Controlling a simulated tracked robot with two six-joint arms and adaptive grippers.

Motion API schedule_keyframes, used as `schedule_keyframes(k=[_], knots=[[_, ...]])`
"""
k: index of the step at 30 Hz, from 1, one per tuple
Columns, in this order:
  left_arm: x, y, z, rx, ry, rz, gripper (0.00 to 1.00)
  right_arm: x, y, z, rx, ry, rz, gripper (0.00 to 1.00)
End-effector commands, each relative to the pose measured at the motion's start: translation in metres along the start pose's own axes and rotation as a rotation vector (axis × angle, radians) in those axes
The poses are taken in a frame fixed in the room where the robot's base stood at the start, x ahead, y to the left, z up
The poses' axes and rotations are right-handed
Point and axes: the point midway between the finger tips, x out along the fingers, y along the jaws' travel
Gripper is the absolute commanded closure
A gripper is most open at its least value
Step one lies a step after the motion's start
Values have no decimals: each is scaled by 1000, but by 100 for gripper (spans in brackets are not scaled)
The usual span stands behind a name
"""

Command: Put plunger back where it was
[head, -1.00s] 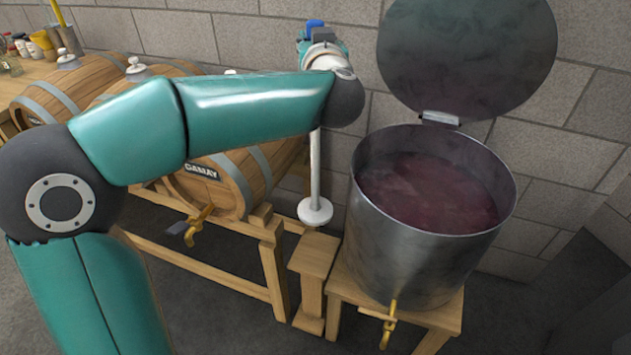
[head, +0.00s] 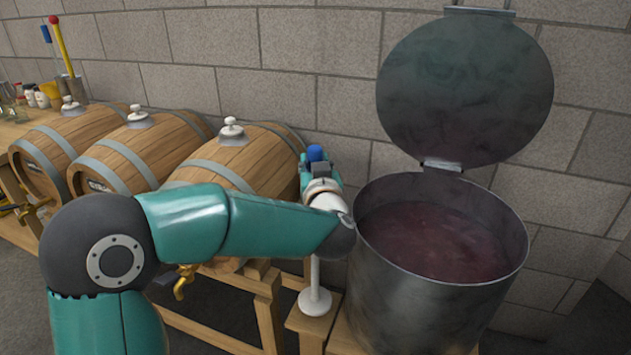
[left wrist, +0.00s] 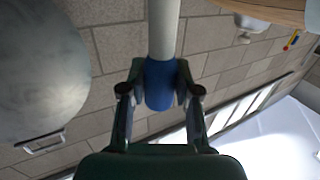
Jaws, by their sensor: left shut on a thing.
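The plunger has a blue grip (head: 316,154), a white shaft and a white disc (head: 315,302) at its lower end. It hangs upright in my left gripper (head: 318,176), which is shut on the blue grip. In the left wrist view the blue grip (left wrist: 160,84) sits between both fingers of my left gripper (left wrist: 160,92), with the white shaft running away from it. The disc is over the top of a small wooden stand (head: 300,322); whether it touches, I cannot tell. My arm hides part of the shaft. My right gripper is not in view.
An open steel vat (head: 420,310) of red liquid stands close to the right of the plunger, its round lid (head: 465,90) raised. Several barrels lie on a rack to the left, the nearest barrel (head: 265,150) just behind my arm. A stone wall is behind.

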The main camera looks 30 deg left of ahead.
Motion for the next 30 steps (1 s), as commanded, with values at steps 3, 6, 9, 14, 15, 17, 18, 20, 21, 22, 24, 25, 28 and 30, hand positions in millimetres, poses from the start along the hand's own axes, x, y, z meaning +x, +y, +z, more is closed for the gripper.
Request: schedule_keyframes(k=[3,6,9,14,15,17,18,20,21,22,24,25,28,30], knots=[[1,0,22,2,1,-1,100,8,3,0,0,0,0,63],[1,-1,30,0,3,-1,100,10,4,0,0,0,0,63],[1,-1,32,-1,5,0,100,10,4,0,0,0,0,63],[1,-1,31,-1,4,-1,100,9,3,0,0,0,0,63],[1,-1,31,-1,4,-1,100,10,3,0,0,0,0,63],[1,-1,33,-1,4,-1,100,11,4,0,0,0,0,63],[1,-1,34,-1,4,-1,100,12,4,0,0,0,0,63],[1,-1,35,0,0,0,60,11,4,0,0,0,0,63],[1,-1,35,0,0,0,54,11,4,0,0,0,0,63],[1,-1,35,0,0,-1,49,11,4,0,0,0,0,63],[1,-1,35,0,0,-1,44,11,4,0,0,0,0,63],[1,-1,35,0,0,-1,44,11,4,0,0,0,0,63],[1,-1,35,0,0,-1,44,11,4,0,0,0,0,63],[1,-1,35,0,0,-1,44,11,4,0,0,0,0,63]])
